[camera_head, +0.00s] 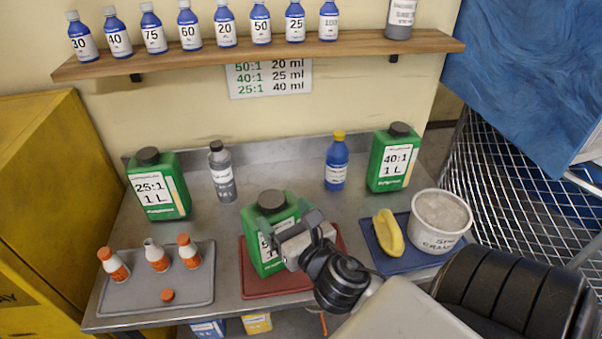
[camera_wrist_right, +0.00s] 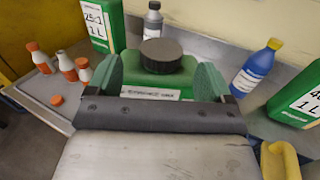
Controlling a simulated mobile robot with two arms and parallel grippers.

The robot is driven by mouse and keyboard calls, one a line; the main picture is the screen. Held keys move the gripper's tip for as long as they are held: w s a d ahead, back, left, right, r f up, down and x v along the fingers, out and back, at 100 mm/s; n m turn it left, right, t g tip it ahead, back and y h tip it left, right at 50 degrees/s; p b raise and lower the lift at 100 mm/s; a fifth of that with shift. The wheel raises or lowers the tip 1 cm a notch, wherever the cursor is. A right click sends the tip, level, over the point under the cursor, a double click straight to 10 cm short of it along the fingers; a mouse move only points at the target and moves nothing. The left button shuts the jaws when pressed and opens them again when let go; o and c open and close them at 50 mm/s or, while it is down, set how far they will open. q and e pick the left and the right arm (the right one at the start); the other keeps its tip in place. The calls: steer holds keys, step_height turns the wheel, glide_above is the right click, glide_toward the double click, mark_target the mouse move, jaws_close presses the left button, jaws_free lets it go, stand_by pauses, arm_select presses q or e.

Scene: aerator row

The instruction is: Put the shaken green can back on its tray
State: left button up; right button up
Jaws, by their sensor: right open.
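A green can (camera_head: 283,212) with a black cap and a white label stands upright on the red tray (camera_head: 330,232) at the front middle of the bench. My right gripper (camera_head: 294,232) is in front of the can, at its upper part, and hides part of the label. In the right wrist view my right gripper (camera_wrist_right: 168,82) is open, with one finger on each side of the green can (camera_wrist_right: 160,65) below its black cap. Whether the fingers touch the can is not clear. My left gripper is not in view.
Green cans (camera_head: 158,185) (camera_head: 393,158) stand at the back left and right. A grey bottle (camera_head: 222,172) and a blue bottle (camera_head: 336,162) stand between them. A grey tray (camera_head: 200,295) holds small orange-and-white bottles. A blue tray (camera_head: 380,262) holds a yellow object (camera_head: 388,232) and a white tub (camera_head: 438,222).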

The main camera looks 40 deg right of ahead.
steer(key=s, duration=0.6)
steer(key=shift+s+a, duration=0.2)
steer(key=shift+a, duration=0.25)
